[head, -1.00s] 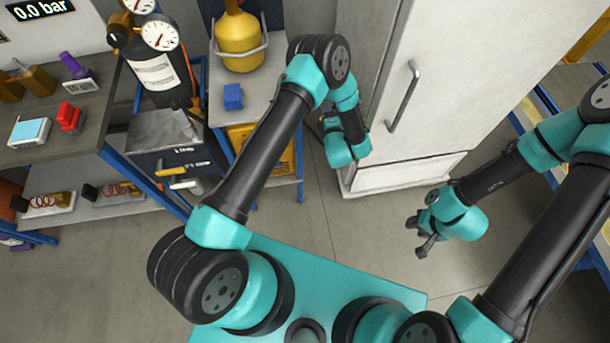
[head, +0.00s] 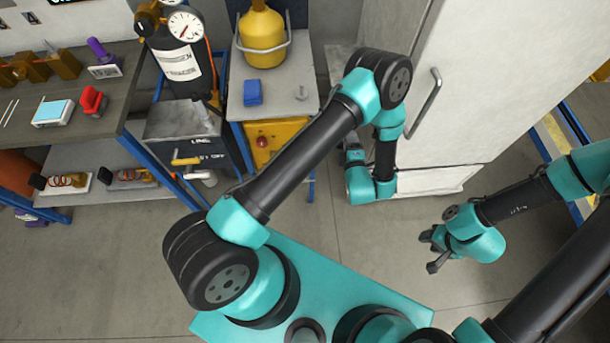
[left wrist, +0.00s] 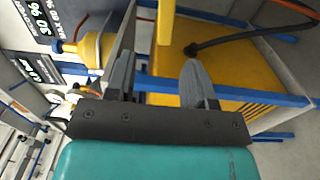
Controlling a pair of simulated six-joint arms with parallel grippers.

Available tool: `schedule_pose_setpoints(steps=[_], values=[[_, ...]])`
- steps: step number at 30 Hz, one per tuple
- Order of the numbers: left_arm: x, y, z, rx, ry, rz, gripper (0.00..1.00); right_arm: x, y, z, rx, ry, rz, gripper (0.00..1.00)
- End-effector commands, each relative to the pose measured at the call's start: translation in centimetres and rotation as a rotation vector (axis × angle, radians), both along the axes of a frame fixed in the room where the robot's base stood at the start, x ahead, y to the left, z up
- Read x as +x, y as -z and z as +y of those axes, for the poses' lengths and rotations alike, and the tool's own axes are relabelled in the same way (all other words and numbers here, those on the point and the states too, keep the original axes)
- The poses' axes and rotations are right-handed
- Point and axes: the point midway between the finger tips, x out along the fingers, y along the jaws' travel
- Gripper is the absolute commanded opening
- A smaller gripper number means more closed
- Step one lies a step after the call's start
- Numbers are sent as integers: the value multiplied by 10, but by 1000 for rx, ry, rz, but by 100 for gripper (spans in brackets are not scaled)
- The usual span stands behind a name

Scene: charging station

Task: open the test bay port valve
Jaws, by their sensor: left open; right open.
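A dark grey box (head: 190,138) with white lettering stands low at the left in the head view. A yellow-handled lever (head: 186,161) is on its front; I cannot tell whether this is the test bay port valve. My left gripper (head: 352,153) is small and partly hidden beside its wrist, in front of the white cabinet and right of the shelf unit. In the left wrist view its two grey fingers (left wrist: 160,78) are apart with nothing held between them. My right gripper (head: 432,248) is open and empty above the floor at the right.
A yellow cylinder (head: 263,38) and a blue block (head: 253,92) stand on the grey shelf. Below is a yellow machine (head: 285,132); the wrist view shows its yellow body (left wrist: 235,75) and a black hose (left wrist: 235,33). The white cabinet (head: 480,90) blocks the back right.

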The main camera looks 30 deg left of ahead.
Motion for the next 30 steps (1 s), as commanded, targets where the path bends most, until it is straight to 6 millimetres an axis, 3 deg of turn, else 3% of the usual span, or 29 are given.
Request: schedule_pose_setpoints(steps=[12, 30], values=[[-46, 0, -30, 2, 3, 1, 49, 0, 0, 0, 0, 0, 0, 43], [-25, 33, 17, 63, 195, 483, 49, 0, 0, 0, 0, 0, 0, 43]])
